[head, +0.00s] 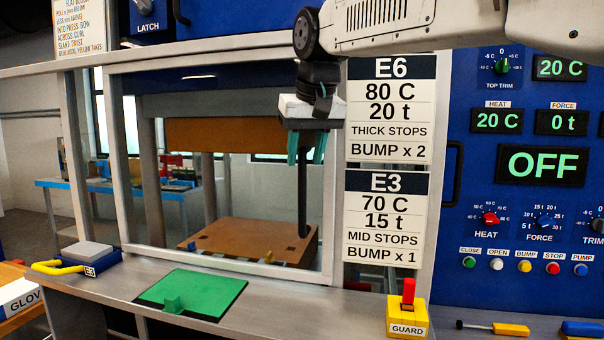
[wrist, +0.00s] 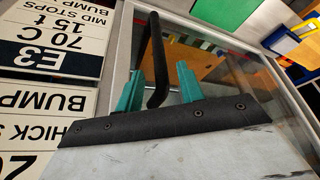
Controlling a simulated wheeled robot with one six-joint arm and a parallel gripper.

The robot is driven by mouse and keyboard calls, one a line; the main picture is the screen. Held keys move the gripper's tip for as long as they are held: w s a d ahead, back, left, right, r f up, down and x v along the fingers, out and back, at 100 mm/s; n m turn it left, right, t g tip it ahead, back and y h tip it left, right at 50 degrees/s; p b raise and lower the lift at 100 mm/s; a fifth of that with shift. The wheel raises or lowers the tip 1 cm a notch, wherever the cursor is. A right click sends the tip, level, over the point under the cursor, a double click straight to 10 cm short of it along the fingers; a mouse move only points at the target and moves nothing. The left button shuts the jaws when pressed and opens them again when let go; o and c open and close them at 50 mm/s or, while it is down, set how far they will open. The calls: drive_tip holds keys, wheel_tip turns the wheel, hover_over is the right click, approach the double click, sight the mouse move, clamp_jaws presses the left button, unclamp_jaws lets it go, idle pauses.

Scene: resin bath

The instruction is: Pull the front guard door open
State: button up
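The front guard door (head: 328,215) is a grey metal frame with a clear pane in front of the press; it looks shut. Its black vertical bar handle (head: 302,200) is near the right side of the frame. My gripper (head: 306,150) is at the handle's upper part, with its teal fingers pointing down in the head view. In the wrist view the handle (wrist: 155,50) passes between the two teal fingers (wrist: 159,88), with a gap on each side. The fingers are open. Whether either finger touches the handle is hard to tell.
E6 and E3 signs (head: 389,110) are right of the door, beside a blue control panel (head: 520,220) reading OFF. On the bench below are a green plate (head: 215,292), a yellow GUARD box (head: 407,318) with a red switch, and a yellow-handled block (head: 88,252).

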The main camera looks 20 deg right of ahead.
sight(304, 164)
drive_tip(key=x, duration=0.5)
drive_tip(key=shift+c, duration=0.4)
clamp_jaws()
